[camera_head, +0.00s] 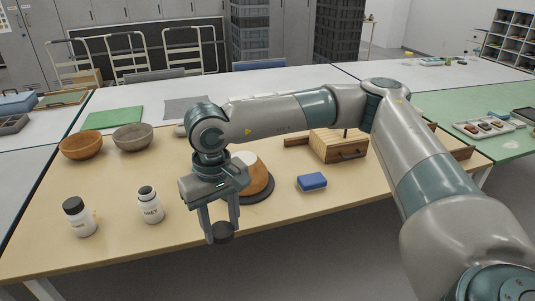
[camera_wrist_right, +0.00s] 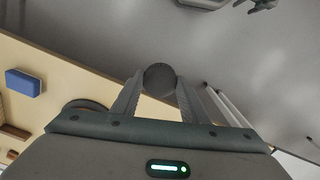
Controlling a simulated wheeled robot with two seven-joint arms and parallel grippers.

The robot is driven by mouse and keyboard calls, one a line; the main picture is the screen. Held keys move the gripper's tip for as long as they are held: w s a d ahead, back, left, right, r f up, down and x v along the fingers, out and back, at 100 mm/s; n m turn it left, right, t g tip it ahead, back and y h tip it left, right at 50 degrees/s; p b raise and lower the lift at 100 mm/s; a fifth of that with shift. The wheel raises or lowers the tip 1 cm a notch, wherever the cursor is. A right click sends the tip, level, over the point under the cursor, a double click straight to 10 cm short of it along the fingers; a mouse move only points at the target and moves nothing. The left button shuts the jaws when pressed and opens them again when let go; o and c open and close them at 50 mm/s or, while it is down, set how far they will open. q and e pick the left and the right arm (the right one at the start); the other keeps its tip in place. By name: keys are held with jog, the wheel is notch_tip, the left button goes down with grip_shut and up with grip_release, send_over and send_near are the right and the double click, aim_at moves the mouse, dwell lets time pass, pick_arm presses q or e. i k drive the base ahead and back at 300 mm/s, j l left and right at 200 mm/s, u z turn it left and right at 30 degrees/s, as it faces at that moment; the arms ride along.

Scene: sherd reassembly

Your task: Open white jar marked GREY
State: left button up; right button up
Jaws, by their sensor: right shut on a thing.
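The white jar marked GREY (camera_head: 151,208) stands upright on the wooden table, left of my right arm in the head view. Its narrow neck shows a dark mouth and no wide black lid. My right gripper (camera_head: 222,229) points down near the table's front edge, right of the jar and apart from it. It is shut on a dark round lid (camera_head: 222,233), which also shows between the fingertips in the right wrist view (camera_wrist_right: 159,77). A second white jar (camera_head: 80,220) with a black lid stands further left; its label is too small to read. My left gripper is not in view.
Two bowls, one orange-brown (camera_head: 82,146) and one grey-brown (camera_head: 133,137), stand behind the jars. An orange-and-white pot (camera_head: 257,176) on a dark disc stands behind my right gripper. A blue block (camera_head: 312,182) and a wooden drawer box (camera_head: 338,146) are to the right.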

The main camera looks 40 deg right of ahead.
aim_at(149, 203)
jog(key=i+l+u, duration=0.1)
jog(key=l, duration=0.25)
jog(key=i+l, duration=0.2)
jog(key=l, duration=0.15)
jog(key=i+l+u, duration=0.15)
jog(key=l, duration=0.2)
jog(key=i+l, duration=0.15)
jog(key=l, duration=0.25)
jog(key=i+l+u, duration=0.15)
jog(key=l, duration=0.2)
jog(key=i+l, duration=0.1)
jog(key=l, duration=0.3)
jog(key=u, duration=0.05)
